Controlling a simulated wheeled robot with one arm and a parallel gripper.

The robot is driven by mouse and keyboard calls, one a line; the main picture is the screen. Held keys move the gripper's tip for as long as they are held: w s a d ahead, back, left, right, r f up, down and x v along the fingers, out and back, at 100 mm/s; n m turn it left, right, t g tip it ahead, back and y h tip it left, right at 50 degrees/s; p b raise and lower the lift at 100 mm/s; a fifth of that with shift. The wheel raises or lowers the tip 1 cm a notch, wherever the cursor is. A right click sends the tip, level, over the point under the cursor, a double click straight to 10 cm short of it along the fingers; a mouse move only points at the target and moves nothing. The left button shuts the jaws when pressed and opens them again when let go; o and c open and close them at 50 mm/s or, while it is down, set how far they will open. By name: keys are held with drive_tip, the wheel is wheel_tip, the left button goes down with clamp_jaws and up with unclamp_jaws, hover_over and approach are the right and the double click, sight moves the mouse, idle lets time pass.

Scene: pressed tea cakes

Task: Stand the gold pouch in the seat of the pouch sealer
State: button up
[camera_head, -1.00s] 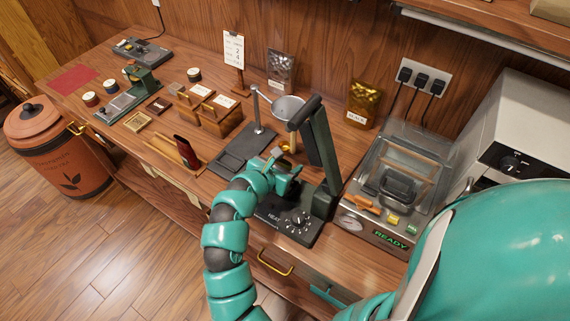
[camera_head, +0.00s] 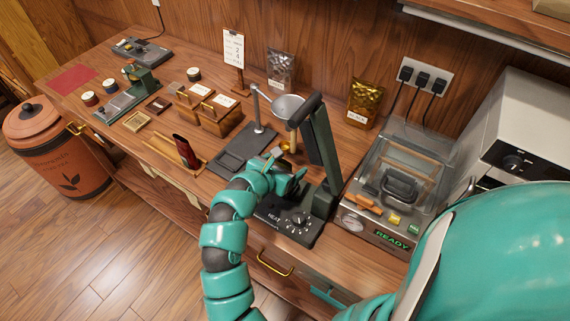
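The gold pouch (camera_head: 365,103) stands upright at the back of the counter against the wall, with a white label low on its front. The dark machine marked HEAT, with a tall raised arm (camera_head: 319,150) and knobs on its front, looks like the pouch sealer; its seat is not clearly visible behind my arm. My gripper (camera_head: 288,178) is low over this machine, left of the raised arm and well away from the gold pouch. Its fingers are small and partly hidden, so I cannot tell whether they are open or touching anything.
A silver pouch (camera_head: 281,70) stands left of the gold one. A metal funnel (camera_head: 288,106) on a stand is between them and my gripper. A clear-lidded machine reading READY (camera_head: 390,238) is at right. A sign (camera_head: 233,48), wooden boxes (camera_head: 220,120) and tins are further left.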

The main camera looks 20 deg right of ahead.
drive_tip(key=shift+a, duration=0.1)
drive_tip(key=b+v, duration=0.4)
drive_tip(key=v, duration=1.3)
drive_tip(key=shift+b, duration=0.3)
drive_tip(key=shift+s+a, duration=0.1)
